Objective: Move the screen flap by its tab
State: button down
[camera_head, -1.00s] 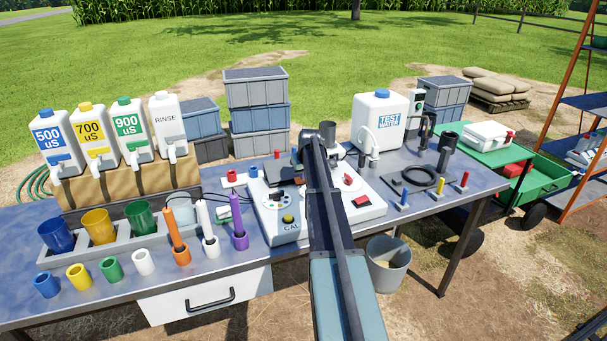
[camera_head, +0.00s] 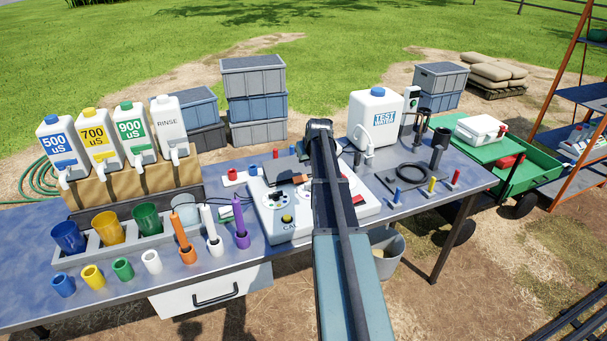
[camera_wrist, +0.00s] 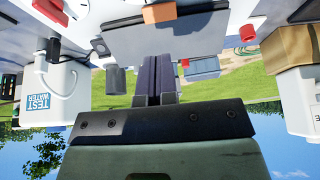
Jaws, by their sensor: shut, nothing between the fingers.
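The screen flap (camera_head: 283,174) is a dark panel on the white CAL meter (camera_head: 287,229), just left of my arm in the head view. Its small orange-brown tab (camera_head: 297,179) sticks out beside it. In the wrist view, which is upside down, the flap (camera_wrist: 135,42) is a wide grey plate and the tab (camera_wrist: 160,13) is at the top edge. My gripper (camera_wrist: 153,62) is shut and empty. Its fingers overlap the flap's lower part in that picture, apart from the tab; contact cannot be told. My arm hides the gripper in the head view.
Colored cups and probes stand left of the meter, with labelled jugs (camera_head: 105,148) behind. Grey crates (camera_head: 253,80) stand behind the table. The TEST WATER tank (camera_head: 376,118), a black cable coil (camera_head: 421,177) and small colored posts are at the right.

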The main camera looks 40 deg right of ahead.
aim_at(301, 182)
jog(key=b+x, duration=1.2)
jog(key=x, duration=0.2)
jog(key=shift+b, duration=0.35)
jog(key=shift+r, duration=0.15)
jog(key=shift+w+f+b, duration=0.2)
jog(key=shift+f+b, duration=0.3)
jog(key=shift+f, duration=0.1)
jog(key=shift+s+b, duration=0.1)
jog(key=shift+b, duration=0.2)
jog(key=shift+a+r, duration=0.1)
jog(key=shift+r, duration=0.1)
